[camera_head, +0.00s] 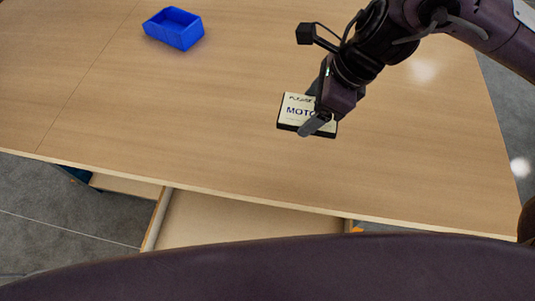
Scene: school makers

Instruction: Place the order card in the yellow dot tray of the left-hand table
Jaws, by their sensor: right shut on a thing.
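No tray with a yellow dot shows. My left gripper is not in view.
A blue open bin (174,28) stands on the wooden table (200,120) at the upper left. Below the near table edge is an open drawer-like wooden compartment (230,219). The tabletop around the card and to its left is clear. Grey floor shows at both sides.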

